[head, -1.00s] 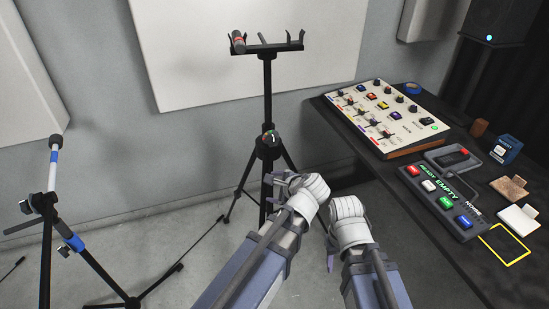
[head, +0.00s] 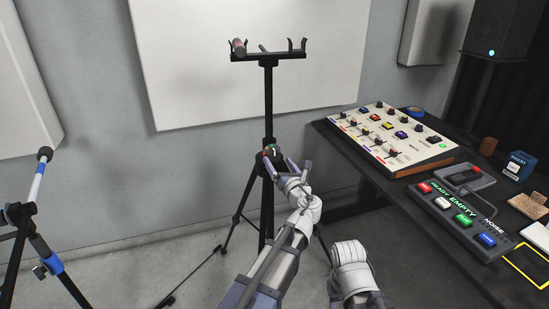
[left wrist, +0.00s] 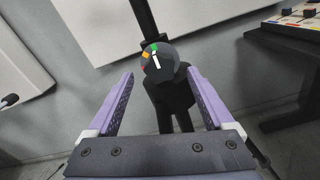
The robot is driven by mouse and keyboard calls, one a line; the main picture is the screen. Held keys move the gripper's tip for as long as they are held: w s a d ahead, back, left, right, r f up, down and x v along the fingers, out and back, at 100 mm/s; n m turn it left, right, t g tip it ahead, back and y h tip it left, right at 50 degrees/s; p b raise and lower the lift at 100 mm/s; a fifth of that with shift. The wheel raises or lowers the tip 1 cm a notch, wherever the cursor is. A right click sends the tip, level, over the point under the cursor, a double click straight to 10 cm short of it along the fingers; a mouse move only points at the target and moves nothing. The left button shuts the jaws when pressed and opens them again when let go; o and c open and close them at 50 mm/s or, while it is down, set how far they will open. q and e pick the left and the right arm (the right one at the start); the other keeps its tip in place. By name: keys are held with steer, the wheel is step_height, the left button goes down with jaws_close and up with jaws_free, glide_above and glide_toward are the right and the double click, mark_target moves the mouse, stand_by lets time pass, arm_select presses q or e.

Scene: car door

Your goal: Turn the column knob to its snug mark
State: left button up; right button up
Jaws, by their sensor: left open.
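The column knob (head: 271,150) is a dark round knob on the black stand's column in the head view. In the left wrist view the knob (left wrist: 161,66) shows a white pointer line, with green, orange and red patches on its upper left. The line's upper end lies close to the green patch; I cannot tell which patch is the snug mark. My left gripper (head: 284,165) is open in front of the knob. In the left wrist view its fingers (left wrist: 160,76) stand either side of the knob, apart from it. My right gripper (head: 350,258) is low, its jaws mostly hidden.
A dark desk (head: 345,140) with a mixer (head: 390,135) and a button box (head: 455,215) stands on the right. Another stand (head: 40,255) is at left. Open floor lies between the stands.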

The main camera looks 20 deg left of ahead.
mark_target(275, 156)
arm_select(q)
steer(key=shift+x, duration=2.3)
jaws_close()
